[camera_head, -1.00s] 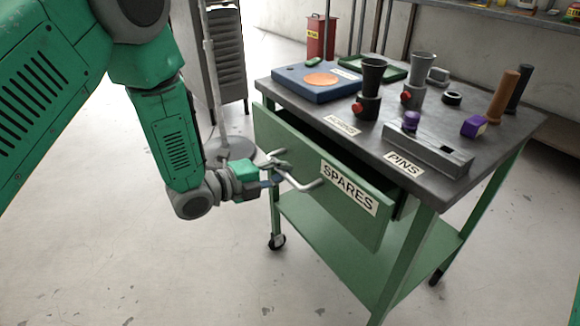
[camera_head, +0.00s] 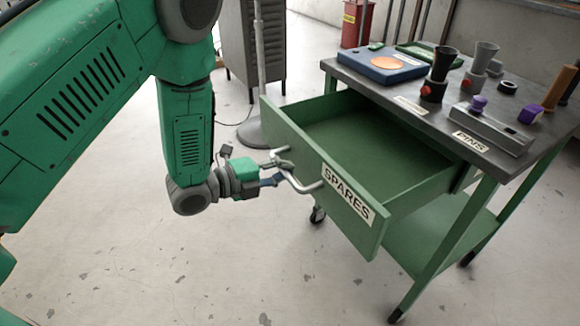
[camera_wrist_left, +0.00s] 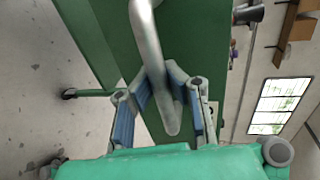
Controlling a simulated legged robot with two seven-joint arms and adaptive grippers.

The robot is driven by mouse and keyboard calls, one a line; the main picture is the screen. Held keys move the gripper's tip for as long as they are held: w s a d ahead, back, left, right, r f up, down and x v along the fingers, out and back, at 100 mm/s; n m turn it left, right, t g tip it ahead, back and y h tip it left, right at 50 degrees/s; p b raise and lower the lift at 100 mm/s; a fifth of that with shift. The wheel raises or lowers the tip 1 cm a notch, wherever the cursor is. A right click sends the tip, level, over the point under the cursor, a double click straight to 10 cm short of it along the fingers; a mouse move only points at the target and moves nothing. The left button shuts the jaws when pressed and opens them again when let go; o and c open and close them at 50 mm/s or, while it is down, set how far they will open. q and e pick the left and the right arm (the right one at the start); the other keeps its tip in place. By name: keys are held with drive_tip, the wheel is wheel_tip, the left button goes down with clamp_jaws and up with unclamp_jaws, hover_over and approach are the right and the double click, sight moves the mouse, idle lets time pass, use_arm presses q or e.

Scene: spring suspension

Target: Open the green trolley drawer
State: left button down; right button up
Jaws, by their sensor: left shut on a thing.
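The green trolley drawer (camera_head: 330,178) is pulled well out, its front labelled SPARES. Its inside (camera_head: 380,140) shows and looks empty. My left gripper (camera_head: 281,170) is shut on the metal bar handle (camera_head: 301,184) at the left part of the drawer front. In the left wrist view the handle (camera_wrist_left: 150,50) runs down between the two blue-padded fingers (camera_wrist_left: 156,105). My right gripper is not in view.
The trolley's dark top (camera_head: 410,97) carries a blue block with an orange disc (camera_head: 384,64), black and grey funnels, a grey PINS rail (camera_head: 488,128) and purple parts. A grey cabinet (camera_head: 255,50) stands behind. The floor (camera_head: 230,270) in front of the drawer is clear.

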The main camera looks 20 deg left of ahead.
use_arm(q)
drive_tip(key=shift+s+f, duration=0.2)
drive_tip(key=c, duration=1.5)
unclamp_jaws()
drive_tip(key=shift+w, duration=0.15)
drive_tip(key=shift+c, duration=0.2)
drive_tip(key=shift+r, duration=0.15)
drive_tip(key=v, duration=1.2)
